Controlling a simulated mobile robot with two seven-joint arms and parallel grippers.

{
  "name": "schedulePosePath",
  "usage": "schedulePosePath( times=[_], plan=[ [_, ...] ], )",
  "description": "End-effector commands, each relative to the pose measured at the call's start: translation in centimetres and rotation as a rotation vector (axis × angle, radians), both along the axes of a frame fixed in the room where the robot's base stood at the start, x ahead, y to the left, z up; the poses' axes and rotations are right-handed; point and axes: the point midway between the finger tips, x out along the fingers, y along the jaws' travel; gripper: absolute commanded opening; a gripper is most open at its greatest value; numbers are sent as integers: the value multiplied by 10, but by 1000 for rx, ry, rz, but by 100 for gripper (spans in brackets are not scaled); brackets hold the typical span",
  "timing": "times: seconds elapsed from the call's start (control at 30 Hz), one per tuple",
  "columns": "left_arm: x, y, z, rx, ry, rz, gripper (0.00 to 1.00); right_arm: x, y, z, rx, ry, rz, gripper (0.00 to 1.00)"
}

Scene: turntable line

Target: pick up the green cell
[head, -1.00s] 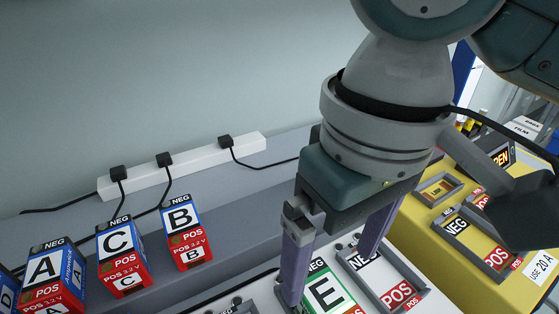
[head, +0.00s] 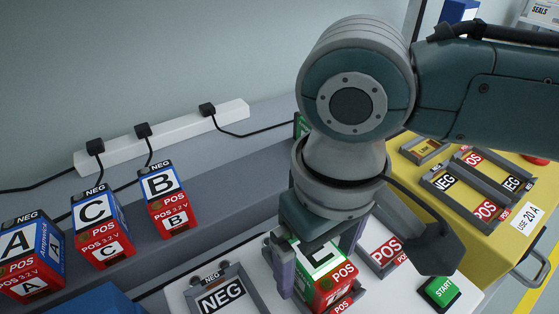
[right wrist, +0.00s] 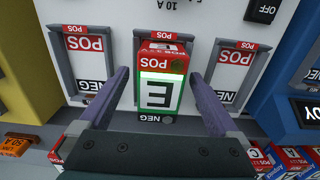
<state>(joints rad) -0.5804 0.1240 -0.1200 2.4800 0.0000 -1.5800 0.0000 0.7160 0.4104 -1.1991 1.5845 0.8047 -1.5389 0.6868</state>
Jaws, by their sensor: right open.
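The green cell, marked E (head: 332,284), has a green and white upper part and a red POS end. It sits in the middle bay of a white unit (head: 262,302). My right gripper (head: 317,262) is over it in the head view, and its palm hides part of the cell's top. In the right wrist view the cell (right wrist: 158,92) lies between the two open fingers of my right gripper (right wrist: 158,80), with a gap on each side. My left gripper is not in view.
Empty bays flank the cell, one marked NEG (head: 222,296) and one marked POS (head: 384,252). A green START button (head: 440,291) is at right. Blue-red cells A (head: 30,256), C (head: 100,232) and B (head: 167,203) stand left. A yellow unit (head: 492,237) is at right.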

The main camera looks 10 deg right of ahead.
Motion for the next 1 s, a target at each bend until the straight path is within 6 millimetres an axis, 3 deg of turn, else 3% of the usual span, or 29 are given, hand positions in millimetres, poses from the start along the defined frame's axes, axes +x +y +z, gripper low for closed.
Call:
schedulePosePath(
  times=[0.13, 1.0],
  plan=[
    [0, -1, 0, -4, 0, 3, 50, 0, 0, 0, 0, 0, 1, 96],
    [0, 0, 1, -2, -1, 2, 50, 0, 0, 1, 0, -1, 0, 0]
  ],
)
